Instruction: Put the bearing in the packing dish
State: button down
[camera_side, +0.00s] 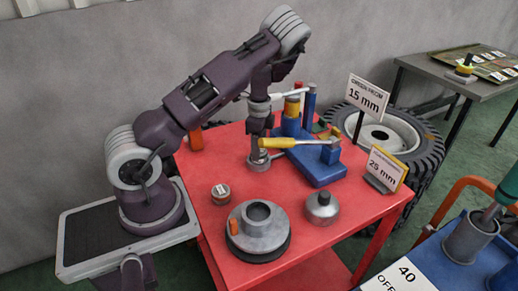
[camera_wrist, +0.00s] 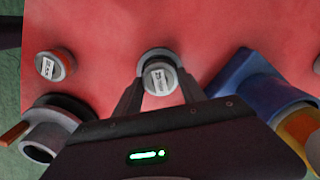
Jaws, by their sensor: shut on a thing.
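A small round grey piece with a white label, which I take to be the bearing (camera_wrist: 160,80), is between the fingers of my gripper (camera_wrist: 158,88) in the wrist view. My gripper is shut on it. In the side view my gripper (camera_side: 258,150) points down, low over the red table, above a grey round base (camera_side: 257,166). A grey rim also shows just behind the held piece in the wrist view. The wide grey dish with a raised central ring, likely the packing dish (camera_side: 273,240), stands at the table front; part of it shows at lower left in the wrist view (camera_wrist: 40,135).
A small labelled round piece with a reddish side (camera_side: 221,194) stands left of the dish. A grey tin (camera_side: 322,208) stands right of it. A blue fixture (camera_side: 318,168) with a yellow-handled tool (camera_side: 285,143) is close to the right of my gripper. Signs stand at the right edge.

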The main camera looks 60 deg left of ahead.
jog(key=shift+f, duration=0.4)
jog(key=shift+f, duration=0.1)
jog(key=c, duration=0.7)
grip_release()
